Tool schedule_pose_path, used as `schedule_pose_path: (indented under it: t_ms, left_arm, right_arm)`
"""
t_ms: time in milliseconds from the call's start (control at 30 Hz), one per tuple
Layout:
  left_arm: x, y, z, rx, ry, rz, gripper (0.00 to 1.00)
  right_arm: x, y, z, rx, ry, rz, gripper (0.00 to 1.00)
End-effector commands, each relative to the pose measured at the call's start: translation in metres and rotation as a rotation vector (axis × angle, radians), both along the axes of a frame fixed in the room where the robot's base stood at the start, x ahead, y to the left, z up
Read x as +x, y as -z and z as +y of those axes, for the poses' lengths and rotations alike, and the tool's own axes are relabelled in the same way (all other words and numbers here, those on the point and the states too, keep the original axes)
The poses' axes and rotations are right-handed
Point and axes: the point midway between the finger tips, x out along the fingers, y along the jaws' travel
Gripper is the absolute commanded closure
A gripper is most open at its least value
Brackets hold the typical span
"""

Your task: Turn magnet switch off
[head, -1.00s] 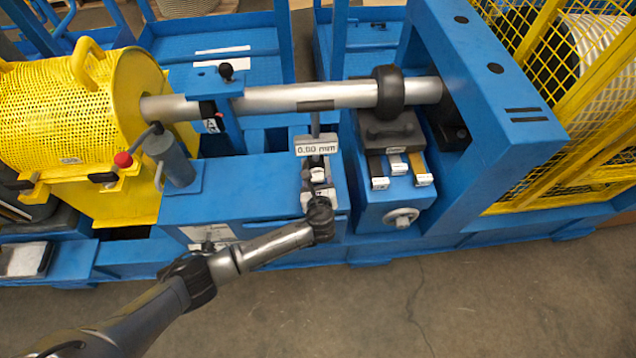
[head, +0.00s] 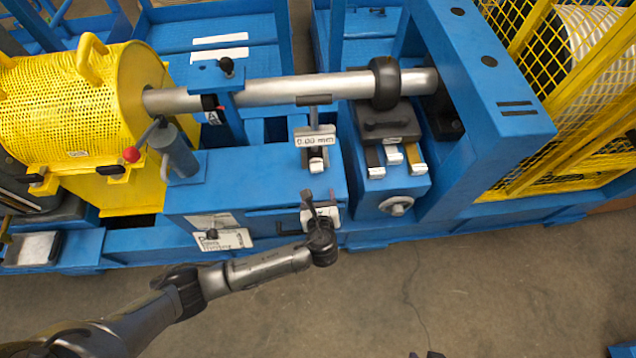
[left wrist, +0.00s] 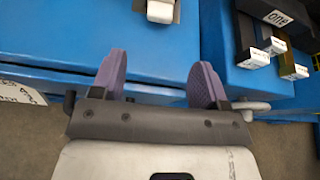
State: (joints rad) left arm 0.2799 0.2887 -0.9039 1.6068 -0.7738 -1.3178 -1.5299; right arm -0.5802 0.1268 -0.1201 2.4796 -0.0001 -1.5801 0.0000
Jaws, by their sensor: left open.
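The gauge stand with the grey 0.00 mm display (head: 315,140) stands on the blue bed below the steel shaft. Its small base (head: 317,161) has a white front piece, whose lower end shows at the top of the left wrist view (left wrist: 160,11). The magnet switch is too small to make out, and its setting cannot be read. My left gripper (head: 319,197) is open and empty over the front of the blue bed, apart from the base. In the left wrist view its two purple fingers (left wrist: 158,76) are spread, with blue surface between them.
The steel shaft (head: 280,91) with a black ring (head: 385,84) runs above the bed. A blue block with labelled bars (head: 394,155) and a handwheel (head: 397,206) stands to the right. A red-knobbed lever (head: 131,154) is at left.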

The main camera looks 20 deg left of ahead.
Motion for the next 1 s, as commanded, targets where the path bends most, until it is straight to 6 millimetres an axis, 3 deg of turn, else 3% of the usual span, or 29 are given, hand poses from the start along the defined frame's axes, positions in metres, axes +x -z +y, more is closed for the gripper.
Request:
schedule_pose_path:
  t_ms: [233, 667, 767, 1000]
  left_arm:
    - [-0.020, -0.009, -0.009, 0.000, 0.001, 0.001, 0.32]
    - [-0.022, -0.010, -0.011, 0.000, 0.000, -0.001, 0.32]
    - [-0.016, -0.016, -0.011, 0.000, 0.001, -0.016, 0.32]
    - [0.025, -0.052, -0.027, 0.002, 0.019, -0.102, 0.32]
  right_arm:
    - [0.000, -0.008, 0.001, 0.004, 0.003, 0.000, 0.57]
    - [0.000, -0.009, 0.003, 0.011, 0.007, 0.000, 0.57]
    - [0.000, -0.007, 0.003, 0.011, 0.007, 0.000, 0.57]
    - [0.001, -0.002, 0.001, 0.003, 0.003, -0.004, 0.57]
